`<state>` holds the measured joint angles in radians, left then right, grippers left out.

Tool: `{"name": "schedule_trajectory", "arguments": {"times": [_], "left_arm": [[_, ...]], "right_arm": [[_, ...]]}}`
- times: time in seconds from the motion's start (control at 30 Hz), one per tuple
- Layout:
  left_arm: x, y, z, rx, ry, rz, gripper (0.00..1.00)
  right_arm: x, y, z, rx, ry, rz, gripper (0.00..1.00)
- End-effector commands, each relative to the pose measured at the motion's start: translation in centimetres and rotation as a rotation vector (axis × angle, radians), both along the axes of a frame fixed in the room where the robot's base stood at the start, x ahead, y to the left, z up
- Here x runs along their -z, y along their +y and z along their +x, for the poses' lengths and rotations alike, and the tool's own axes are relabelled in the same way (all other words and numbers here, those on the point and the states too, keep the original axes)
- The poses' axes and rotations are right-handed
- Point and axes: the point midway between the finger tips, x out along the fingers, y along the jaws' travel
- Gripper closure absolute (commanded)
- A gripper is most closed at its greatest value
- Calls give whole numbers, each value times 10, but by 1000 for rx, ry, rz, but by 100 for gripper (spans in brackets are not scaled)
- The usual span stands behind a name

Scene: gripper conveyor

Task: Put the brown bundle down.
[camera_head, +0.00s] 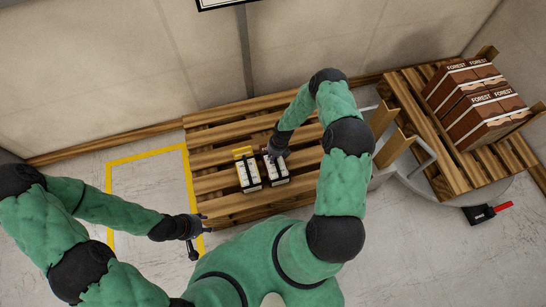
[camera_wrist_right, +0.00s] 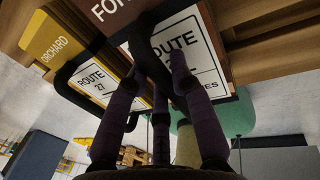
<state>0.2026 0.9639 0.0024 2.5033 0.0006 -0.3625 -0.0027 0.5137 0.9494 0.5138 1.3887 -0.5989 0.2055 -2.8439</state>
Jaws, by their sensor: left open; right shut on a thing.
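The brown bundle (camera_head: 279,171) has a white label and sits in my right gripper (camera_head: 276,151) over the slatted wooden pallet. In the right wrist view the bundle (camera_wrist_right: 118,12) shows brown with "FOR" lettering and a white route sheet. The dark fingers of my right gripper (camera_wrist_right: 160,62) are shut on it, partly covering the sheet. I cannot tell whether its underside touches the slats. A yellow bundle (camera_head: 247,172) with a white label is just to its left; it also shows in the wrist view (camera_wrist_right: 55,45), marked "ORCHARD". My left gripper (camera_head: 199,232) is open and empty, low left of the pallet.
The pallet (camera_head: 225,131) has bare slats around the two bundles. A second pallet (camera_head: 405,92) at right holds several stacked brown FOREST bundles (camera_head: 482,103). A yellow floor outline (camera_head: 109,190) lies at left. A black and red tool (camera_head: 487,213) lies on the floor at right.

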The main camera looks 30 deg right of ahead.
Motion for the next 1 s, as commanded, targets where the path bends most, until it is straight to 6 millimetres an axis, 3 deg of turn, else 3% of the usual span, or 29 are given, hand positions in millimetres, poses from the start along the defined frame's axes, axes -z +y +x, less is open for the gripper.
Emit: {"name": "schedule_trajectory", "arguments": {"times": [0.07, 0.1, 0.17, 0.2, 0.6, 0.77, 1.0], "left_arm": [[0, 0, 0, 0, 0, 0, 53], [0, 0, 0, 0, 0, 0, 53], [0, 0, 0, 0, 0, 0, 53], [0, 0, 0, 0, 0, 0, 53], [-1, 0, 0, 0, 0, 0, 53], [-13, 0, 0, 0, 0, 0, 53], [-35, 0, 0, 0, 0, 0, 53]], "right_arm": [[1, -1, 1, 0, -2, 0, 100], [2, 0, 0, 0, 0, 0, 74], [2, 0, 0, 0, 0, 0, 57], [2, 0, 0, 0, 0, 0, 53], [-2, 0, 0, 0, 0, 0, 53], [-26, -5, -1, 1, -1, 0, 53], [-75, -14, -3, 1, -1, 0, 53]]}}
